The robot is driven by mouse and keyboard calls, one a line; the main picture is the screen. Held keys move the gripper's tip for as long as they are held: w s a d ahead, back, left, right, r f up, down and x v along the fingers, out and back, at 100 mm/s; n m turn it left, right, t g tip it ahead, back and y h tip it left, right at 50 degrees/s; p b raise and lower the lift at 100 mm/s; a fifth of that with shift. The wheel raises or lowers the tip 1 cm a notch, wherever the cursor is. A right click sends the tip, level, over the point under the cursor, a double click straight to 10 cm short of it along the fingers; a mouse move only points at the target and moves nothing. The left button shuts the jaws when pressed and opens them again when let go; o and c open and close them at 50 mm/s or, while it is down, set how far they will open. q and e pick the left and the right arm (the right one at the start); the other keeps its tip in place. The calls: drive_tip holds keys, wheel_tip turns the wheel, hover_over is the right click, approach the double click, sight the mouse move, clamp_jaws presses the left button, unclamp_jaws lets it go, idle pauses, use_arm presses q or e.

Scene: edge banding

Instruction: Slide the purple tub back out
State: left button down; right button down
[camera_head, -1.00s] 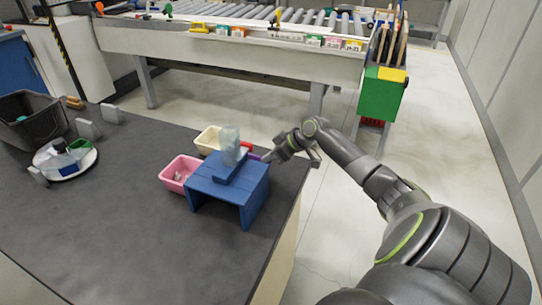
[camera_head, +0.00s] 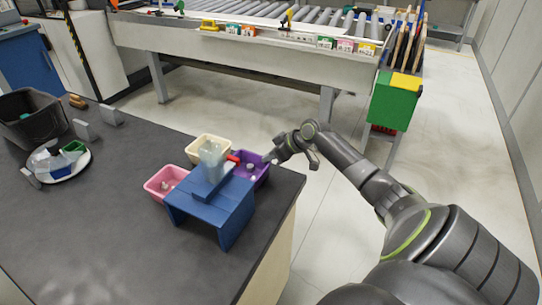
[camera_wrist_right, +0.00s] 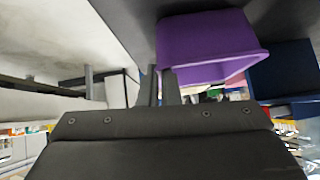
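The purple tub (camera_head: 262,173) stands on the dark table right of the blue stand (camera_head: 235,213), near the table's right edge. Small pale pieces lie inside it, and the stand hides part of it. My right gripper (camera_head: 272,160) is at the tub's outer right side. In the right wrist view, the purple tub (camera_wrist_right: 205,40) fills the upper middle, with its near edge at my nearly closed fingers (camera_wrist_right: 161,88). They appear pinched on its rim, though the contact is partly hidden. My left gripper is not in view.
A cream tub (camera_head: 197,150) and a pink tub (camera_head: 158,185) stand by the blue stand. A translucent block (camera_head: 211,158) sits on the stand. A white plate (camera_head: 62,175) and a black bin (camera_head: 32,125) are further left. The front table is clear.

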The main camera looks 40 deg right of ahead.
drive_tip(key=shift+d, duration=0.15)
drive_tip(key=c, duration=1.6)
unclamp_jaws()
drive_tip(key=v, duration=1.7)
drive_tip(key=shift+s+r, duration=0.1)
drive_tip(key=shift+s, duration=0.05)
